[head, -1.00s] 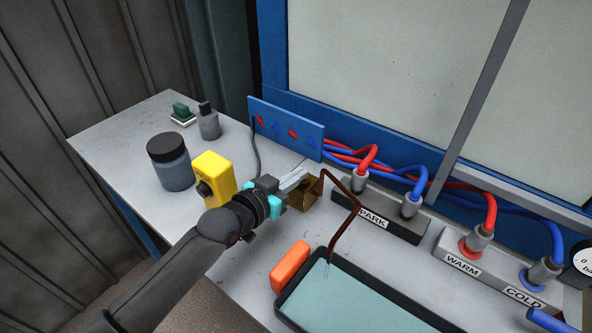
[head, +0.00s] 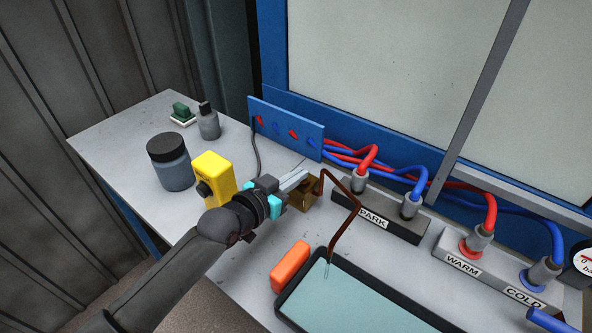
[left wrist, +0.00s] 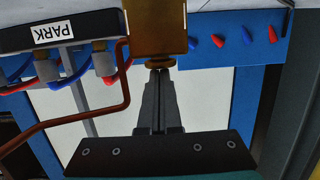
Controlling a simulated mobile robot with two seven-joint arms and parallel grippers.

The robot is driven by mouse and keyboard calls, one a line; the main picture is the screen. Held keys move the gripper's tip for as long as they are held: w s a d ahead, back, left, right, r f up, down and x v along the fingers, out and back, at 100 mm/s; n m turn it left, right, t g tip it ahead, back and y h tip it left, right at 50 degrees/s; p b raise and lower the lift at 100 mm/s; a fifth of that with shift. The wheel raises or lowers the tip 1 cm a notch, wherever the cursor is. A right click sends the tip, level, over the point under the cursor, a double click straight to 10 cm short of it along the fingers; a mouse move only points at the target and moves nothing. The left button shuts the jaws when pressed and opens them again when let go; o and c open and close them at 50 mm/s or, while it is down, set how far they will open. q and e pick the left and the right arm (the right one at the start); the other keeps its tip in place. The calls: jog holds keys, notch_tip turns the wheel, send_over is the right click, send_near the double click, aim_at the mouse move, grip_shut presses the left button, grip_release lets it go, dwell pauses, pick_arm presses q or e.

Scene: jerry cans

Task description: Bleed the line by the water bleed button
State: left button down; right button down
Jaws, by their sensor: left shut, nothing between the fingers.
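My left gripper (head: 296,181) is shut and empty, its fingertips at the brass block (head: 304,198). In the left wrist view the shut fingers (left wrist: 159,80) point at a round brass button (left wrist: 159,63) on the block (left wrist: 158,26). The tips appear to touch the button; how far it is pressed I cannot tell. A copper pipe (head: 345,228) bends from the block to above a black-rimmed tray (head: 372,279) with a pale blue-green surface. Thin pale streaks show below the pipe's end. My right gripper is not in view.
A yellow box (head: 213,176) with a black knob stands close to my left wrist. An orange block (head: 289,266) lies beside the tray. The PARK block (head: 382,217) and WARM/COLD block (head: 478,262) carry red and blue hoses. A gauge (head: 581,262) is cut off at right.

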pick_arm(q)
jog(key=shift+s+f, duration=0.25)
jog(key=shift+f, duration=0.45)
jog(key=shift+w+r+p, duration=0.1)
jog(key=shift+r+p, duration=0.45)
notch_tip(320, 180, up, 5)
jog(key=p, duration=0.3)
jog(key=shift+f+p, duration=0.2)
jog(key=shift+p, duration=0.1)
jog(key=p+v, duration=0.1)
jog(key=v, duration=0.8)
jog(key=shift+s+a, duration=0.25)
jog(key=shift+a, duration=0.05)
